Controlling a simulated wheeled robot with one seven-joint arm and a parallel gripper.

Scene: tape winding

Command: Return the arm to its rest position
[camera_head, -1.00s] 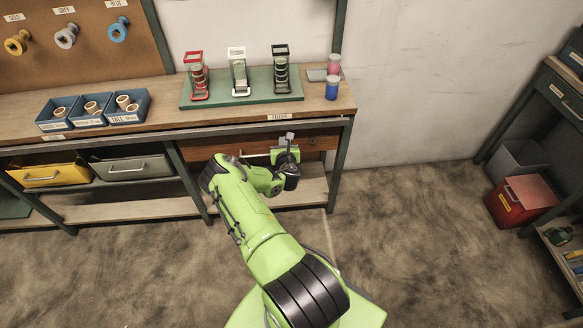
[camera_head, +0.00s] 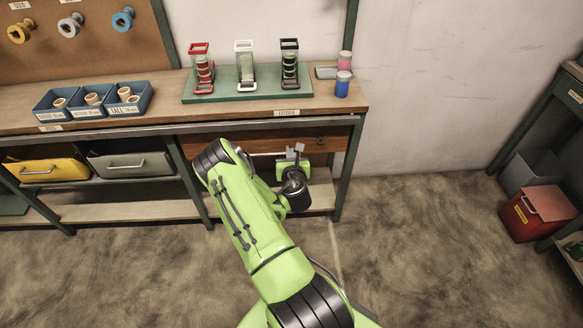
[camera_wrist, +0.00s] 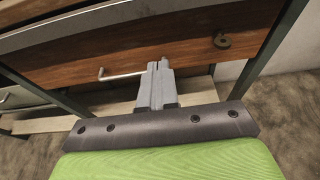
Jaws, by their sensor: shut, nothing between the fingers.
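My green arm reaches forward from the bottom of the head view and is folded low in front of the workbench (camera_head: 240,129). My gripper (camera_head: 297,149) is at the arm's end, below the benchtop's front edge, before the wooden drawer (camera_head: 329,138). In the wrist view my gripper (camera_wrist: 157,66) points toward the drawer front (camera_wrist: 190,50) and its bar handle (camera_wrist: 122,75). The two grey fingers are together, with nothing between them. Whether a fingertip touches the drawer cannot be told.
Red, white and black winding stands sit on a green mat (camera_head: 220,97). Blue bins (camera_head: 88,113) with spools stand left, and a blue jar (camera_head: 342,84) right. A yellow drawer (camera_head: 45,170) is below. A red box (camera_head: 538,213) stands on the floor right. The middle floor is clear.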

